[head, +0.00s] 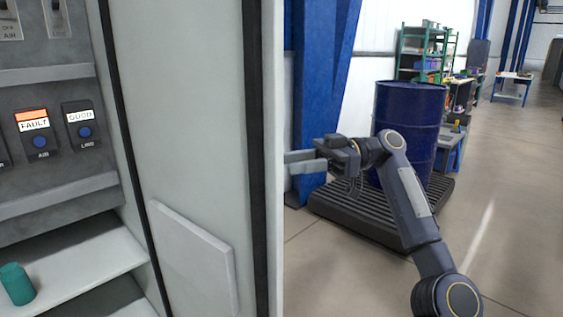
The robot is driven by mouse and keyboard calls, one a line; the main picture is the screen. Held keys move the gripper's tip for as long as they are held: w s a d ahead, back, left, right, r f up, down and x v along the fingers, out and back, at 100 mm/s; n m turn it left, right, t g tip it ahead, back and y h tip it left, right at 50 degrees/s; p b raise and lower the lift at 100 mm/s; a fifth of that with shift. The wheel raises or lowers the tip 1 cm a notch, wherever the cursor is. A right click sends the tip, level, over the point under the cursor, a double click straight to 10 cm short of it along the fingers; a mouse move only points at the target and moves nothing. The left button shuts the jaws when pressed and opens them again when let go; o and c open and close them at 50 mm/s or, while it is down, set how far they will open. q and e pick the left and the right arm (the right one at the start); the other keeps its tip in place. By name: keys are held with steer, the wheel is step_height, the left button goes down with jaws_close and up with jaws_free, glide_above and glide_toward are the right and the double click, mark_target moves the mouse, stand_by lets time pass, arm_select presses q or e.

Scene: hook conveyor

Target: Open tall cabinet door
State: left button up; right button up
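The tall cabinet's door (195,110) stands open in the head view, its pale inner face toward me and a flat raised panel on its lower part. Dark strips run down both sides of the door. My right gripper (292,162) is just right of the door's outer edge, its fingers pointing left toward it. The finger ends meet the edge in the picture, and anything behind the door is hidden. I cannot tell whether the fingers touch or hold the door or a handle. My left gripper is not in view.
Inside the cabinet at left are a FAULT switch box (37,132), a GOOD switch box (83,125) and a teal bottle (17,285) on a shelf. A blue drum (408,115) stands on a dark pallet (345,215) behind my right arm. Floor at right is clear.

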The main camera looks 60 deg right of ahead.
steer(key=v, duration=0.3)
steer(key=shift+s+d, duration=0.25)
stand_by(0.4)
